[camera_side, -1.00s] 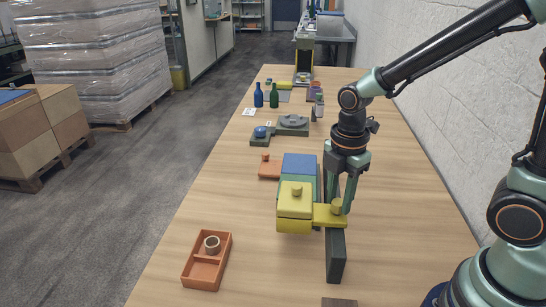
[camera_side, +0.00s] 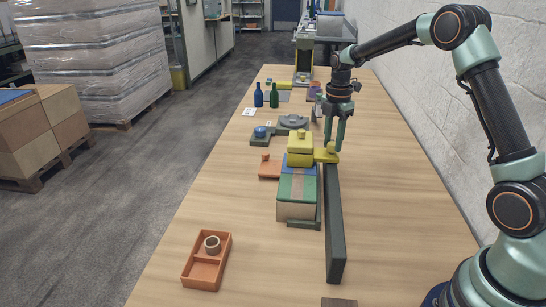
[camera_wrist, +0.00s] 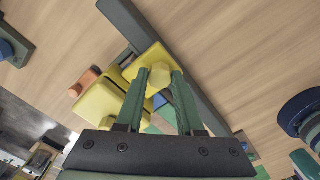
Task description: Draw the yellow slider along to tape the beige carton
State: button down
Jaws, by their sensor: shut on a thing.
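The yellow slider (camera_side: 300,158) is a block with a side arm and a knob (camera_side: 331,146). It sits at the far end of the carton (camera_side: 296,211), partly over its blue top section. The carton has a beige front and a green top with a brown tape strip (camera_side: 297,187) along its middle. My gripper (camera_side: 333,143) reaches down from above and is shut on the slider's knob. The wrist view shows the knob (camera_wrist: 160,75) between both fingers, with the yellow slider (camera_wrist: 105,103) to the left. The slider's arm meets a dark rail (camera_side: 335,230) beside the carton.
An orange tray (camera_side: 203,270) holding a tape roll (camera_side: 212,244) stands front left. Beyond are a grey round fixture (camera_side: 292,122), a blue bottle (camera_side: 258,95) and a green bottle (camera_side: 274,96).

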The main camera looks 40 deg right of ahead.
jog(key=shift+w+d, duration=1.55)
jog(key=shift+d, duration=0.1)
jog(key=c, duration=0.5)
grip_release()
notch_tip(320, 180, up, 12)
jog(key=shift+r, duration=0.1)
